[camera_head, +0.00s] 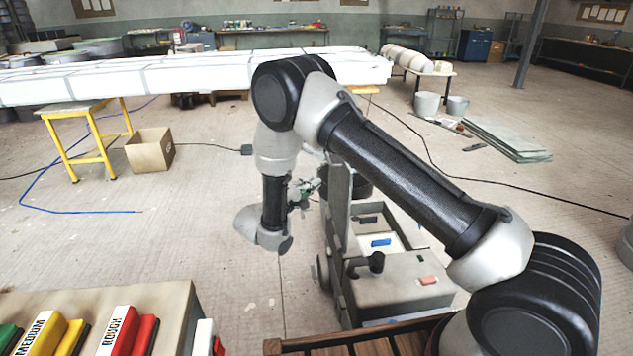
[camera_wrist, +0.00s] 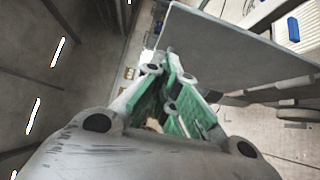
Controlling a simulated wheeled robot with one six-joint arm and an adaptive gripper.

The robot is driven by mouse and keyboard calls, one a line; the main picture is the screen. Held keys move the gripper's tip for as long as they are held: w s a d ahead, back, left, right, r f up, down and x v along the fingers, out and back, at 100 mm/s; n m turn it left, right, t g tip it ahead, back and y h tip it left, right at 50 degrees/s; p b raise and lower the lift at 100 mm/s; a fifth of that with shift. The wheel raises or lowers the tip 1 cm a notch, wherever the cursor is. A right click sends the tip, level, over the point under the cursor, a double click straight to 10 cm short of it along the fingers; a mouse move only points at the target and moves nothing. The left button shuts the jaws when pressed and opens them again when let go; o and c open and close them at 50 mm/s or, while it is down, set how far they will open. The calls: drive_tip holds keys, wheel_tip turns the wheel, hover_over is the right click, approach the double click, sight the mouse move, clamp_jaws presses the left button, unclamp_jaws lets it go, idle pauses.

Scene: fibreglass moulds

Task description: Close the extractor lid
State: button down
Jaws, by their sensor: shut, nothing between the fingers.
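The extractor (camera_head: 400,282) is a grey box-shaped machine on the floor, in the lower middle of the head view. Its lid (camera_head: 340,200) is a thin grey panel standing upright at the machine's left side, so the top is open. My gripper (camera_head: 310,187), with green finger parts, is just left of the lid's upper part. In the wrist view my gripper (camera_wrist: 168,68) is shut and empty, and the lid (camera_wrist: 235,52) is a grey sheet close beside the fingertips. I cannot tell whether they touch. My arm hides part of the machine's far side.
A blue piece (camera_head: 381,242) lies inside the open extractor, and a dark knob (camera_head: 376,262) stands on its front. A cardboard box (camera_head: 150,150) is on the floor at left. A bench with colored boxes (camera_head: 120,325) is at front left. A long white mould (camera_head: 180,75) lies behind.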

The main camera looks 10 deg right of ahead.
drive_tip(key=w+d, duration=0.5)
drive_tip(key=d, duration=0.4)
drive_tip(key=shift+w+d, duration=0.25)
drive_tip(key=shift+d, duration=0.05)
drive_tip(key=shift+d, duration=0.1)
